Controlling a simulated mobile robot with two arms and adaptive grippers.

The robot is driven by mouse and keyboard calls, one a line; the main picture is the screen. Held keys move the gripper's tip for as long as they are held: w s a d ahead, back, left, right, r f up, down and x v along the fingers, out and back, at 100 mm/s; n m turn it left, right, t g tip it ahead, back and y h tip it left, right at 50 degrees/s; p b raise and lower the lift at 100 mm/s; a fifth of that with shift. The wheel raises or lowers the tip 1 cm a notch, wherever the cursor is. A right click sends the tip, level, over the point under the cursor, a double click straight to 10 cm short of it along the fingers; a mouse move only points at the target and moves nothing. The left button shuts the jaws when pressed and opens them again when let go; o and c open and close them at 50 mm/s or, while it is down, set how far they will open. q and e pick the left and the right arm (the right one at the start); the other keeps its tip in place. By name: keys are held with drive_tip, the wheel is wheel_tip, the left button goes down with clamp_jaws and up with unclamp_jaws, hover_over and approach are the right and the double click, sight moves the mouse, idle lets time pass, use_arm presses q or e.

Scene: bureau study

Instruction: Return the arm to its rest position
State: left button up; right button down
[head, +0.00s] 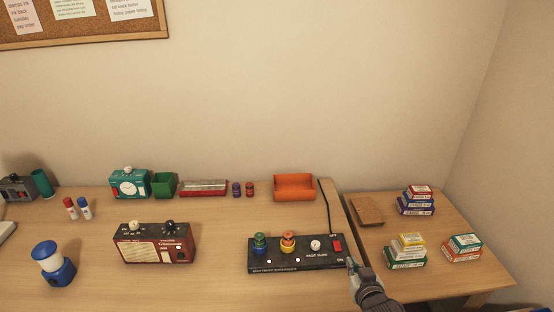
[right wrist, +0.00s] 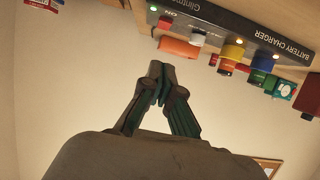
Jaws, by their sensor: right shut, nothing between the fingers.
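My right gripper (head: 351,263) is shut and empty at the right end of the black battery charger (head: 293,266), just in front of its red switch (head: 337,243). In the right wrist view the closed fingertips (right wrist: 158,72) show below the charger (right wrist: 245,30), apart from its red switch (right wrist: 164,24). The charger holds a green and blue piece (head: 259,242) and an orange and yellow piece (head: 288,241), with a white knob (head: 315,245) beside them. My left gripper is not in view.
A red radio (head: 155,247) and a blue lantern (head: 53,264) stand to the left on the desk. An orange tray (head: 294,187) sits behind the charger. Stacked small boxes (head: 406,250) stand on the side table at right.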

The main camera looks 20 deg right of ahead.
drive_tip(key=s+a+f+n+g+y, duration=0.1)
drive_tip(key=s+a+n+g, duration=0.15)
drive_tip(key=s+a, duration=0.4)
drive_tip(key=s+a+n+g+y, duration=0.1)
drive_tip(key=s+a+g, duration=0.25)
drive_tip(key=s, duration=0.65)
drive_tip(key=s+a+f+n+g+y, duration=0.1)
drive_tip(key=s+a+g, duration=0.35)
drive_tip(key=s, duration=0.35)
wheel_tip(320, 180, down, 26)
drive_tip(key=s, duration=0.2)
drive_tip(key=s+d+f+g, duration=0.2)
drive_tip(key=s+f, duration=1.3)
drive_tip(key=shift+s+d+f, duration=0.2)
drive_tip(key=shift+s+d, duration=0.15)
drive_tip(key=shift+s, duration=0.05)
drive_tip(key=shift+n, duration=0.25)
